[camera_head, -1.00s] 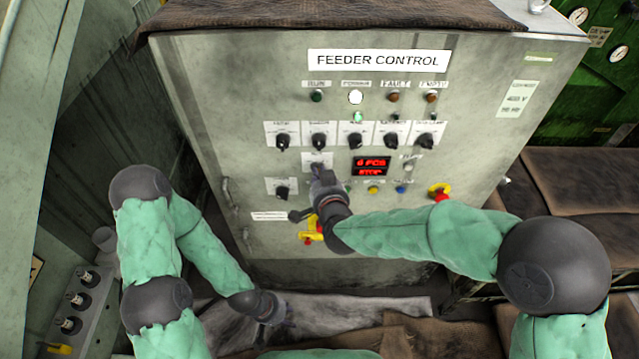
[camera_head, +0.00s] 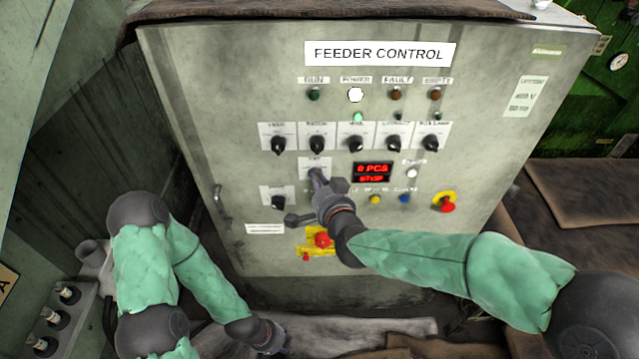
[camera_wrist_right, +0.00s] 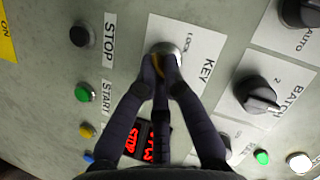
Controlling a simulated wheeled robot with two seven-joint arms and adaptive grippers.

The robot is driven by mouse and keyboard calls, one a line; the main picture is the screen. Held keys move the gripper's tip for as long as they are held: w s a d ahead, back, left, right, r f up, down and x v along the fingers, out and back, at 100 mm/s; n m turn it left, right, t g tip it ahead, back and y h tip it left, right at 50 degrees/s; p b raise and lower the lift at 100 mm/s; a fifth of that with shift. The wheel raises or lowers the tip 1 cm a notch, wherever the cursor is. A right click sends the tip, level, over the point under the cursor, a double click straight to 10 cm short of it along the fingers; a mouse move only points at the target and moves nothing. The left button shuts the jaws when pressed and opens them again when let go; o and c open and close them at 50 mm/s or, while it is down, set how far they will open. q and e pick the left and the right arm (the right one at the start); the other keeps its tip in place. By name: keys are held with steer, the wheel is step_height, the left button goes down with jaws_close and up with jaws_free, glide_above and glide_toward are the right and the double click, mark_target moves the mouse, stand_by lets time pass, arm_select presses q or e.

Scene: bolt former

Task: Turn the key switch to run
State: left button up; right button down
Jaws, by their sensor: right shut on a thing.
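The key switch (camera_wrist_right: 166,50) is a round silver lock on a white plate marked KEY and LOCK in the right wrist view. My right gripper (camera_wrist_right: 165,72) is shut on the key of this switch, with its fingertips covering most of the key. In the head view the white key plate (camera_head: 314,163) shows above my right gripper (camera_head: 317,178), which hides the lock. The red display (camera_head: 372,172) reads 0 PCS and STOP. My left gripper (camera_head: 280,342) hangs low at the bottom of the head view, away from the panel; its fingers are too small and dark to judge.
Several black selector knobs (camera_head: 355,143) sit in a row above. The wrist view shows a batch knob (camera_wrist_right: 257,95) beside the key plate, plus a black stop button (camera_wrist_right: 82,36) and a green start button (camera_wrist_right: 82,93). Red emergency buttons (camera_head: 447,206) are lower on the cabinet.

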steer(key=shift+s+a+f, duration=0.15)
steer(key=shift+s+f, duration=0.05)
steer(key=shift+f, duration=0.4)
steer(key=c, duration=1.4)
jaws_free()
steer(key=shift+w+r, duration=0.1)
steer(key=shift+o, duration=0.2)
steer(key=shift+r, duration=0.3)
steer(key=v, duration=1.2)
steer(key=shift+w, duration=0.1)
